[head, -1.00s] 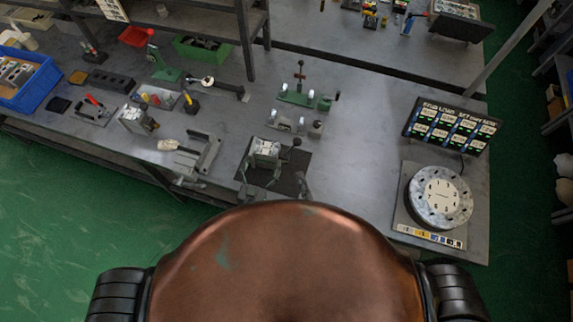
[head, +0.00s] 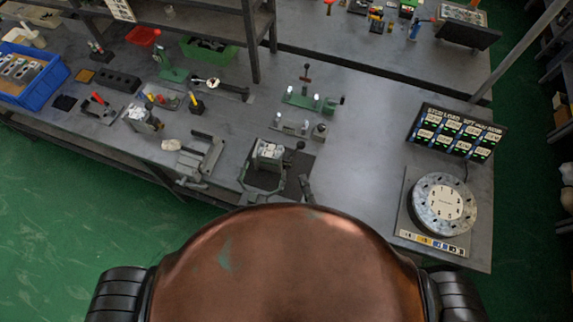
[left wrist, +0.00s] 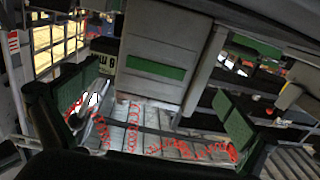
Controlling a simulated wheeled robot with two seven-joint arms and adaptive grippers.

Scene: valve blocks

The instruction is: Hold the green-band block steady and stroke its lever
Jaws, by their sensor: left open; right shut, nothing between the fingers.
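A grey block with a green band (left wrist: 155,68) fills the upper middle of the left wrist view. In the head view, the valve block (head: 268,153) sits on a dark mat near the bench's front edge; its band cannot be made out there. A lever with a black ball (head: 300,145) is at its right. My left gripper (head: 264,180) is open at the block's near side. In the left wrist view, its green-padded fingers (left wrist: 155,108) are spread wide, with the block ahead between them. My right gripper (head: 304,182) is shut and empty, just right of the mat's near part and below the lever.
A grey clamp-like fixture (head: 203,157) stands left of the mat. A green-based lever fixture (head: 305,98) and a smaller one (head: 300,127) stand behind it. A round dial (head: 445,203) and a display board (head: 457,132) are at the right. Bench between mat and dial is clear.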

